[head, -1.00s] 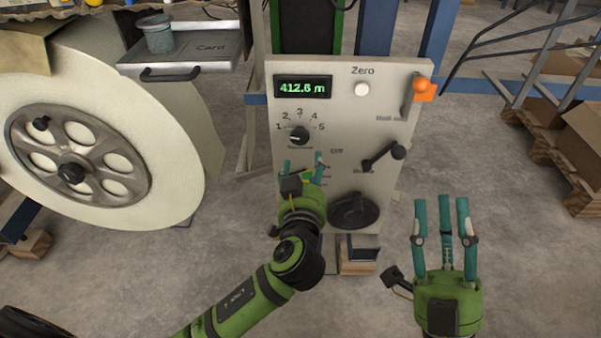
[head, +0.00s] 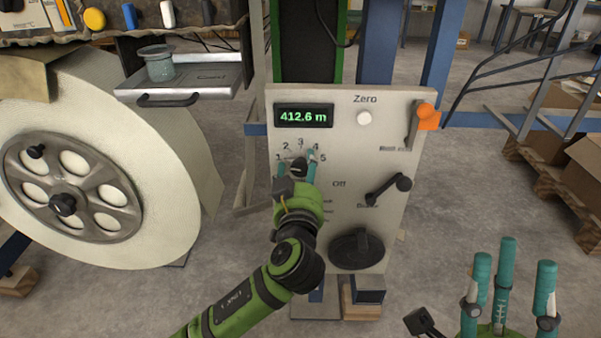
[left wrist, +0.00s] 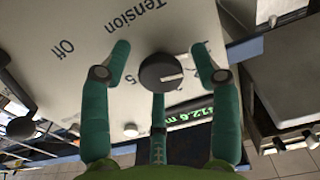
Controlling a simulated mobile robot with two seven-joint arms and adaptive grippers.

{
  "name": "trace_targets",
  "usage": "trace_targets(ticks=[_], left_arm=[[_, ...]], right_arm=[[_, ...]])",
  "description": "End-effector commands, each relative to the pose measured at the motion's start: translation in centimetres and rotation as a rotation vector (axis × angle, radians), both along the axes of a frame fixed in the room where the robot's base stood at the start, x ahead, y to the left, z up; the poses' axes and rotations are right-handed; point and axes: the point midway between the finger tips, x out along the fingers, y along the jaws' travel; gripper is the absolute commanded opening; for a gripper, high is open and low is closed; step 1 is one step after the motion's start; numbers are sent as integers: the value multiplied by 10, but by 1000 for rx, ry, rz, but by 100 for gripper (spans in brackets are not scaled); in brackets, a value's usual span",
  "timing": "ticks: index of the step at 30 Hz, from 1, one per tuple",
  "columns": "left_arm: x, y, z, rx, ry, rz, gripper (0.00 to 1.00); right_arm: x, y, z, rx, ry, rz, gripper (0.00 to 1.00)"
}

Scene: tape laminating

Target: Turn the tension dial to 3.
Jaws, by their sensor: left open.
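The tension dial (head: 298,166) is a small black knob on the grey panel (head: 354,142), under an arc of numbers 1 to 5. It also shows in the left wrist view (left wrist: 161,72), with a pale line on its face pointing right, away from the 5. My left gripper (head: 296,168) is open around the dial, with fingers on both sides and one below in the left wrist view (left wrist: 158,80). Gaps show between the side fingers and the knob. My right gripper (head: 510,265) is open and empty at the lower right, away from the panel.
The panel also carries a green display (head: 304,116) reading 412.6 m, a white Zero button (head: 364,118), an orange-tipped lever (head: 428,117), a black crank (head: 388,188) and a large black knob (head: 356,249). A big white roll (head: 150,150) stands left.

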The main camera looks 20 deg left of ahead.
Motion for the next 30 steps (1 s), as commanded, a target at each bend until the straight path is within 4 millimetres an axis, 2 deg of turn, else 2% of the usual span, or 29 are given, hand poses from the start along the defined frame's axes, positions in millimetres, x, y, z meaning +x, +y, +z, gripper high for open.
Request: trace_targets(ticks=[3,5,6,7,8,20,30], left_arm=[[0,0,0,0,0,0,62],[0,0,0,1,0,0,38],[0,0,0,1,0,0,22],[0,0,0,1,0,0,10],[0,0,0,1,1,0,7],[-1,0,-1,41,19,2,7],[-1,1,-2,233,81,1,7]], right_arm=[[0,0,0,0,0,0,40],[0,0,0,0,0,0,40],[0,0,0,0,0,0,40],[0,0,0,0,1,0,40],[0,0,0,-1,1,-1,40],[4,3,4,-16,20,-5,40],[14,21,9,-102,174,5,40]])
